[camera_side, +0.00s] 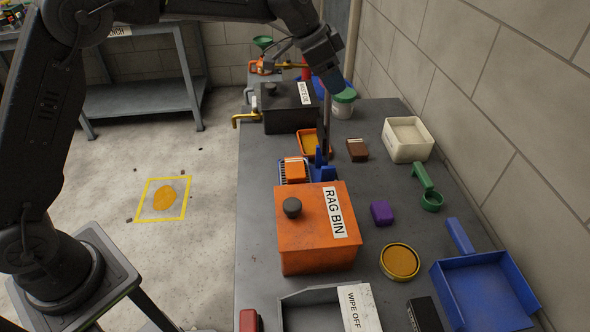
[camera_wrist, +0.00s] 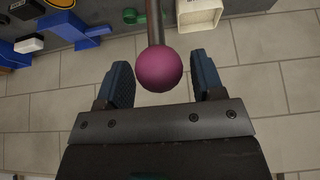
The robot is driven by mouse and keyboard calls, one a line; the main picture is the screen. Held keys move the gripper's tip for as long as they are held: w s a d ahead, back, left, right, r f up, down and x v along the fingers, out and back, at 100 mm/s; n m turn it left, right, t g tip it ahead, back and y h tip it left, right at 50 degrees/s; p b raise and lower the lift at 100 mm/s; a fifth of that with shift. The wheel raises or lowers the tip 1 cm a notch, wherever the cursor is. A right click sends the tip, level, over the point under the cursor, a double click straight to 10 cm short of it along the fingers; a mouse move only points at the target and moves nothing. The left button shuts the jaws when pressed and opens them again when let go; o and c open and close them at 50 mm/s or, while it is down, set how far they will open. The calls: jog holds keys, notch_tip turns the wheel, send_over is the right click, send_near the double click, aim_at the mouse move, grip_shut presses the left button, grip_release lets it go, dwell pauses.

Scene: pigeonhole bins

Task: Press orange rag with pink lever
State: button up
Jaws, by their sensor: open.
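The pink lever knob (camera_wrist: 158,70) is a round ball on a grey rod (camera_wrist: 155,22). In the wrist view it appears between my gripper's (camera_wrist: 163,75) two fingers, with a gap on each side. In the side view my gripper (camera_side: 328,84) is at the top of the upright rod (camera_side: 325,125) and hides the knob. The rod rises from a blue base (camera_side: 324,171). The orange rag (camera_side: 295,169), a small folded block with a pale stripe, lies on a blue ridged plate (camera_side: 282,177) beside that base.
The orange rag bin (camera_side: 290,250) stands just in front of the plate. A dark waste-oil box (camera_side: 280,118), an orange tray (camera_side: 303,137) and a brown block (camera_side: 357,150) are nearby. A cream bin (camera_side: 390,151) and blue dustpan (camera_side: 470,300) are on the right, by the wall.

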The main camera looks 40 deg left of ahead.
jog(key=v, duration=0.6)
jog(key=shift+a+r, duration=0.1)
dwell(0.3)
jog(key=v, duration=1.3)
jog(key=s+n+y, duration=0.1)
jog(key=s+n, duration=0.2)
jog(key=s, duration=0.5)
jog(key=s+a+f+n+y, duration=0.1)
jog(key=s+f+n, duration=0.2)
jog(key=s+f, duration=0.4)
jog(key=s+a+f+n+t+y, duration=0.1)
jog(key=s+a+f+n+y, duration=0.1)
jog(key=s+f, duration=0.6)
jog(key=s+n, duration=0.1)
jog(key=s, duration=0.6)
jog(key=shift+o, duration=0.2)
